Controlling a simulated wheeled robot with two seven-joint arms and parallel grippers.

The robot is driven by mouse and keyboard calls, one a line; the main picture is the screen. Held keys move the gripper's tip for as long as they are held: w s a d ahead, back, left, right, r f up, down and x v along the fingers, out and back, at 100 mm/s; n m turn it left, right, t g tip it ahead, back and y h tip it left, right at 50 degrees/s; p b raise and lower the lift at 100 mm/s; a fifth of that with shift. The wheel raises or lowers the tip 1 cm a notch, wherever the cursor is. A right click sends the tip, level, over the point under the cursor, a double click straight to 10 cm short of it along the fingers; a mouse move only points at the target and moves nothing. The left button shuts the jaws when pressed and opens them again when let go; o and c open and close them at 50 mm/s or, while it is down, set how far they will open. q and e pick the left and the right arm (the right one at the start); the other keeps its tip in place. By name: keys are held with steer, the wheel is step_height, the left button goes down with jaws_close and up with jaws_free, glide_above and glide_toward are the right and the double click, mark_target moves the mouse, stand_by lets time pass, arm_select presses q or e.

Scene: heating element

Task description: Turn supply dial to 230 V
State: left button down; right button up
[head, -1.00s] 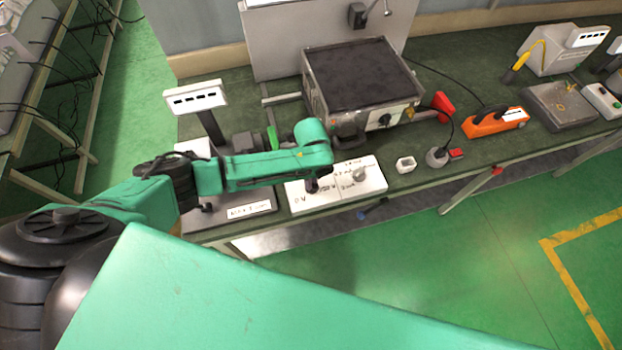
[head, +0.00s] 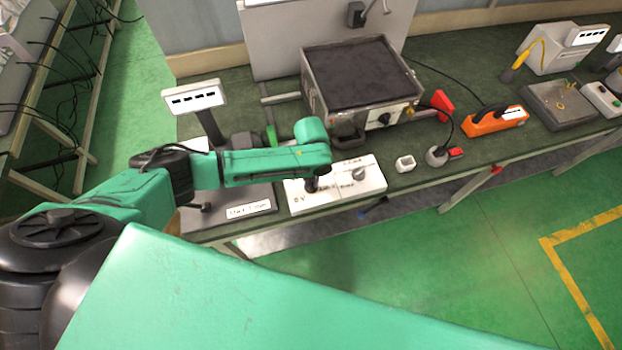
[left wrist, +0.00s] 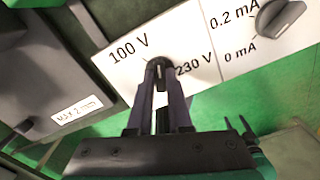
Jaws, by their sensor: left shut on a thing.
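The white supply panel (head: 335,192) lies near the front edge of the bench. In the left wrist view the panel (left wrist: 185,28) carries the printed labels 100 V, 230 V, 0.2 mA and 0 mA. The dark supply dial (left wrist: 159,63) sits between the 100 V and 230 V labels. My left gripper (left wrist: 160,72) is shut on this dial from above, and its fingers cover much of it. The exact pointing of the dial is hard to tell. In the head view my left gripper (head: 312,186) reaches down to the panel's left part. My right gripper is out of view.
A second grey knob (left wrist: 280,15) is on the panel's right part. A dark-topped heating box (head: 360,75) stands behind it. A display on a stand (head: 194,97) is at the left. A small white socket (head: 405,164) and an orange device (head: 496,121) lie to the right.

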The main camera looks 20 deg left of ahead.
arm_select(q)
steer(key=m, duration=0.5)
steer(key=shift+s+f+m+b, duration=0.1)
steer(key=shift+m+b, duration=0.2)
steer(key=m, duration=0.2)
steer(key=shift+m, duration=0.3)
steer(key=shift+f+m+b, duration=0.1)
steer(key=shift+m+b, duration=0.4)
steer(key=shift+m, duration=0.4)
steer(key=shift+m+b, duration=0.35)
steer(key=shift+m, duration=0.15)
steer(key=m+b, duration=0.3)
steer(key=b, duration=0.2)
steer(key=shift+f, duration=0.15)
steer(key=shift+r+m+b, duration=0.2)
steer(key=shift+m+b, duration=0.2)
steer(key=shift+b, duration=0.5)
steer(key=c, duration=0.8)
jaws_free()
steer(key=shift+r, duration=0.1)
steer(key=shift+c, duration=0.2)
